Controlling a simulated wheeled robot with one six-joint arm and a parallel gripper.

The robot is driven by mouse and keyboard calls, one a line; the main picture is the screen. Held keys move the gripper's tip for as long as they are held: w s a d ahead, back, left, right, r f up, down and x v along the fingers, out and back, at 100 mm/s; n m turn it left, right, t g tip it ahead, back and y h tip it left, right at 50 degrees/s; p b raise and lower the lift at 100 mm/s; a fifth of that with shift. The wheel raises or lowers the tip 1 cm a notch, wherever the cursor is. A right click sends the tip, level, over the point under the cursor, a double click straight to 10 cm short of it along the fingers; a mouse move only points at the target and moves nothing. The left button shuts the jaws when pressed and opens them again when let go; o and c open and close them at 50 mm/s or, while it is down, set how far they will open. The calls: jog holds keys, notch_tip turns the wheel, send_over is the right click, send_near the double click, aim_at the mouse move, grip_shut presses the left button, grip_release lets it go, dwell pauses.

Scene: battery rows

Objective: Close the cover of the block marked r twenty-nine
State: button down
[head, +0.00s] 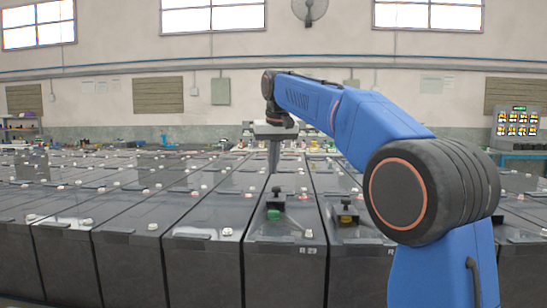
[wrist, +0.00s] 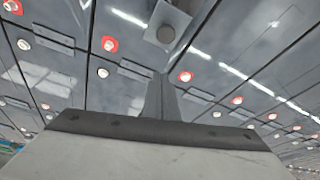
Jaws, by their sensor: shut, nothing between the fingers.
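The block marked R 29 (head: 285,265) is a dark grey battery block in the front row, its label on the upper front edge. On its top is a small black cover with a knob (head: 275,201). A green part (head: 273,215) shows just in front of and below the cover, and the cover looks raised; the hinge is not clear. My gripper (head: 274,170) is shut and empty, pointing down above and behind the cover. In the wrist view its shut fingers (wrist: 160,98) hang over block tops, and a square plate with a round knob (wrist: 168,25) lies beyond them.
The block to the right carries a similar black cover (head: 346,212) with a yellow part under it. Many dark blocks with white and red-ringed caps (wrist: 110,43) fill the floor in tight rows. A lit panel (head: 516,122) stands at the far right. The air above the blocks on the left is free.

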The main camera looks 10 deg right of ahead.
jog(key=x, duration=0.4)
jog(key=shift+f, duration=0.3)
jog(key=shift+s+r, duration=0.2)
jog(key=shift+s, duration=1.8)
jog(key=s+a, duration=0.1)
jog(key=s, duration=0.2)
jog(key=s+a, duration=0.1)
jog(key=s, duration=0.4)
jog(key=shift+s+a, duration=0.35)
jog(key=shift+a, duration=0.05)
jog(key=shift+s+a+f, duration=0.15)
jog(key=shift+s, duration=0.35)
